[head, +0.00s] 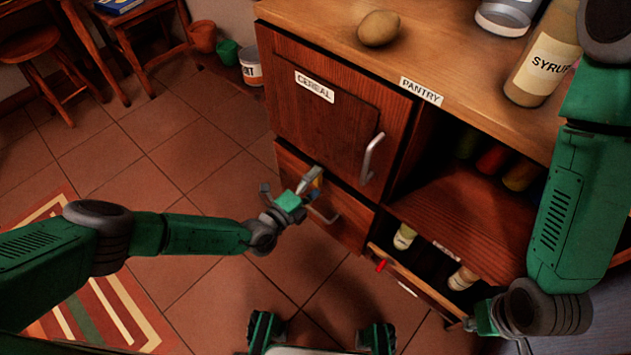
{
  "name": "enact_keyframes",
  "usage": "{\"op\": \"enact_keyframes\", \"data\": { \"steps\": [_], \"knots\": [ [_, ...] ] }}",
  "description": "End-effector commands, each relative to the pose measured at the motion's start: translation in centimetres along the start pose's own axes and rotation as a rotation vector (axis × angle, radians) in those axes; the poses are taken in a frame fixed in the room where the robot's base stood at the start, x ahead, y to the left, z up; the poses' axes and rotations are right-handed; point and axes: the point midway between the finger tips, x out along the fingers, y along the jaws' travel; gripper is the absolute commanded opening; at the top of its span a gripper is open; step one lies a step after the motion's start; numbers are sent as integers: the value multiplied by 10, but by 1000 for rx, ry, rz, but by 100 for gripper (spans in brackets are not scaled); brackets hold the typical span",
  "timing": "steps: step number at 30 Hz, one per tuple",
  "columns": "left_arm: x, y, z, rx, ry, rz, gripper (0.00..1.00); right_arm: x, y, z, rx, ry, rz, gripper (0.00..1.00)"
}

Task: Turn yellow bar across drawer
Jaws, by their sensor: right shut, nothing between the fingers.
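A small yellow piece (318,184), with blue beside it, shows at the front of the lower wooden drawer (345,226), under the cereal door. It is mostly hidden by my left gripper, so I cannot tell how the bar lies.
The cereal door (335,112) with its metal handle (372,157) is closed above the drawer. An open low drawer (384,262) holding bottles stands to the right. A potato-like item (379,28) and a syrup bottle (543,60) stand on the counter.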

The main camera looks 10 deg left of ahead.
Motion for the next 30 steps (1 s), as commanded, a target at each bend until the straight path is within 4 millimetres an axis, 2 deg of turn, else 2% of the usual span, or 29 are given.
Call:
{"op": "enact_keyframes", "data": {
  "steps": [4,8,15,21,25,30],
  "knots": [
    [-2,-1,1,0,-2,-2,83,-1,0,1,0,2,0,0],
    [-16,0,2,-2,-2,0,83,-1,0,1,0,2,0,0],
    [-67,1,2,-2,-2,2,83,-1,0,1,0,2,0,0],
    [-102,2,1,-2,-1,2,83,-1,0,1,0,2,0,0],
    [-115,2,0,-1,0,2,83,-1,0,1,0,2,0,0],
    [-120,1,0,-1,0,0,83,-1,0,1,0,2,0,0]
  ]
}}
